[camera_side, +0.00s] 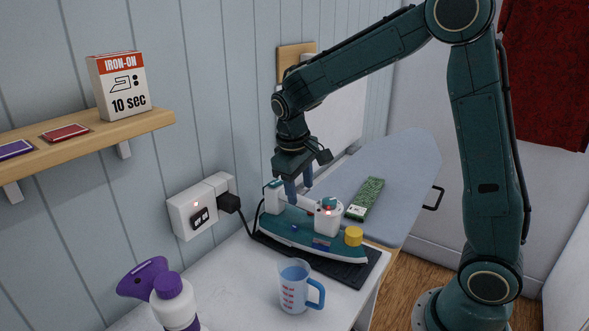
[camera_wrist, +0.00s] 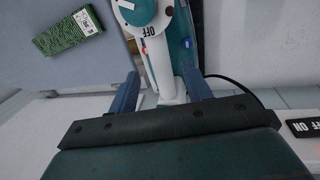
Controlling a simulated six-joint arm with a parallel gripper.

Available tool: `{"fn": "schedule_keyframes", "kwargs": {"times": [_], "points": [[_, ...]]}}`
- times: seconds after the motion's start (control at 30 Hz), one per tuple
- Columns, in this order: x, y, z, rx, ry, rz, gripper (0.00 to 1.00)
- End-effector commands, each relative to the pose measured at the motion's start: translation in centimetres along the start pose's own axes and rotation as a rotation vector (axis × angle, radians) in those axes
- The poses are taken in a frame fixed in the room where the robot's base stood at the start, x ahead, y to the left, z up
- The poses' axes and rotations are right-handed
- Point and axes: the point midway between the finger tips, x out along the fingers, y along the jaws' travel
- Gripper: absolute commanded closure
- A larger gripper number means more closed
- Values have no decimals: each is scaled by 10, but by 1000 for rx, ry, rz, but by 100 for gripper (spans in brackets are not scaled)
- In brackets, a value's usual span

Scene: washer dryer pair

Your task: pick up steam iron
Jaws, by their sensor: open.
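The steam iron (camera_side: 318,236) is teal and white and lies flat on a dark rest pad (camera_side: 352,274) on the white top. A small red light shows on its white front part. My gripper (camera_side: 298,193) is open, pointing down at the iron's handle. In the wrist view the white handle (camera_wrist: 160,62) of the iron runs between the two blue fingers of my gripper (camera_wrist: 164,88), with a gap on each side. The iron's dial shows "OFF" in the wrist view. Part of the handle is hidden by the fingers in the side view.
A measuring jug (camera_side: 294,287), a yellow cylinder (camera_side: 354,236) and a purple-capped bottle (camera_side: 173,300) stand near the iron. A green box (camera_side: 365,198) lies on the ironing board (camera_side: 398,180). A black plug (camera_side: 229,201) with its cord sits in the wall socket.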

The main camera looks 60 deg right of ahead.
Motion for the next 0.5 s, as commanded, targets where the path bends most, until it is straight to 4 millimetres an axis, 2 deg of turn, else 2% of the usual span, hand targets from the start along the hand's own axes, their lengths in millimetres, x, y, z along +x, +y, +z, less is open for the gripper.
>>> {"fn": "schedule_keyframes", "kwargs": {"times": [0.3,0.5], "points": [[34,-2,1,-1,-5,0,51],[48,-2,0,1,-3,0,51]]}}
